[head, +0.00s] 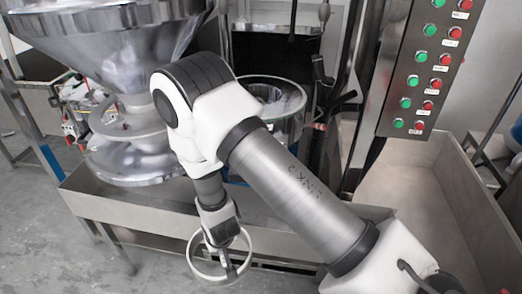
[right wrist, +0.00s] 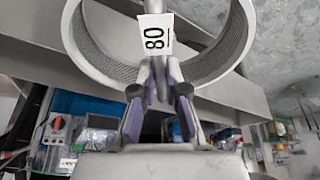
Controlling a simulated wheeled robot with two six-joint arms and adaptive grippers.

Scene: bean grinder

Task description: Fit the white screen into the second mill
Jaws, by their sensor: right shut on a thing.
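The white screen (head: 192,262) is a white ring, hanging low in front of the steel trough in the head view. In the right wrist view, the screen (right wrist: 232,48) shows a meshed inner wall and a white tag reading 80. My right gripper (head: 229,266) is shut on the near part of the ring; its fingers (right wrist: 160,80) meet just below the tag. One mill (head: 140,160) with a big steel hopper stands at the left. A round steel drum (head: 290,100) stands behind my arm, partly hidden. I cannot tell which is the second mill. My left gripper is out of view.
The steel trough (head: 95,205) runs below the machines, its edge close behind the ring. A control panel (head: 425,65) with green and red buttons stands at the right, above a wide metal bin (head: 420,180). The floor at lower left is clear.

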